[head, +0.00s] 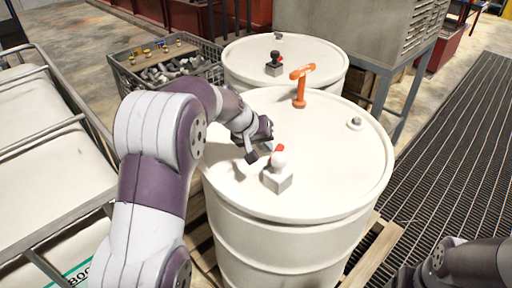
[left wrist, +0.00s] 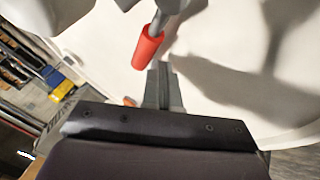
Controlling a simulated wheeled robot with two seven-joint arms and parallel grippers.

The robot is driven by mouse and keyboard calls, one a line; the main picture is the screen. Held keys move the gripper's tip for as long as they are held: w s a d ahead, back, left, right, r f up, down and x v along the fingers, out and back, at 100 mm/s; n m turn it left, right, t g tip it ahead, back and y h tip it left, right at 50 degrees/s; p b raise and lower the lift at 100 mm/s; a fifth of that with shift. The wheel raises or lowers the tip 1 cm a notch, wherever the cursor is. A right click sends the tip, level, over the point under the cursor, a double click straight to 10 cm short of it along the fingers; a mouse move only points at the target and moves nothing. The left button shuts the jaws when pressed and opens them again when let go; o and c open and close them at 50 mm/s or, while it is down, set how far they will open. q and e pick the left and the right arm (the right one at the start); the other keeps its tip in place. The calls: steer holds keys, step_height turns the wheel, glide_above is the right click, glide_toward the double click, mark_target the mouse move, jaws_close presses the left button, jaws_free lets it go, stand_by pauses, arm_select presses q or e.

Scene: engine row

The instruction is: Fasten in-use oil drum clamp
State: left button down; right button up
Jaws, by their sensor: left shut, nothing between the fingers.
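The near white drum (head: 330,190) stands upright with an orange tap-like fitting (head: 301,84) at the back of its lid. A small clamp (head: 277,178) with a pale block, a white rounded top and a red tip sits on the lid's near part. In the left wrist view a red handle tip (left wrist: 148,50) shows close to the fingers. My left gripper (head: 259,148) is shut and empty, just above the lid, left of and behind the clamp. I cannot tell whether it touches it. My right gripper (head: 406,277) shows only as dark parts at the lower right edge.
A second white drum (head: 236,66) stands behind, with a black-topped clamp (head: 275,65). A wire basket (head: 130,79) of metal parts is at the back left. A caged white tank (head: 40,150) is at the left. A wooden pallet (head: 378,240) lies below; dark floor grating (head: 455,150) is open at right.

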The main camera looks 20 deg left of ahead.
arm_select(q)
steer(key=shift+w+d, duration=0.2)
steer(key=shift+d, duration=0.4)
steer(key=shift+d+b, duration=0.2)
steer(key=shift+b, duration=0.1)
